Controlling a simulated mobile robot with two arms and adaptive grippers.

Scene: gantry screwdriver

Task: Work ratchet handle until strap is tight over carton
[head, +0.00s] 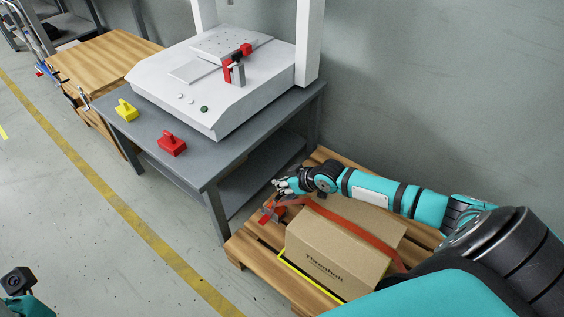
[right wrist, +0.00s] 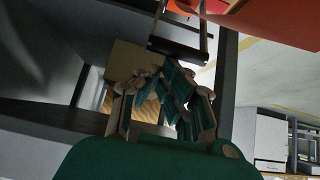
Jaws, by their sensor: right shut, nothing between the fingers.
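The brown carton (head: 322,262) sits on the wooden pallet at the lower right in the head view. The orange-red strap (head: 350,227) runs over its top. The ratchet (head: 272,209), with red and grey parts, is at the carton's left end, its handle angle too small to tell. My right gripper (head: 284,186) is just above and beside the ratchet, shut and empty. In the right wrist view its fingers (right wrist: 168,92) are close together, with a dark handle-like frame (right wrist: 180,48) beyond them; contact cannot be told.
A grey table (head: 215,160) stands behind and left of the pallet (head: 238,250), carrying a white machine (head: 215,75), a red block (head: 172,143) and a yellow block (head: 125,110). A wall is close behind the pallet. The floor at front left is clear.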

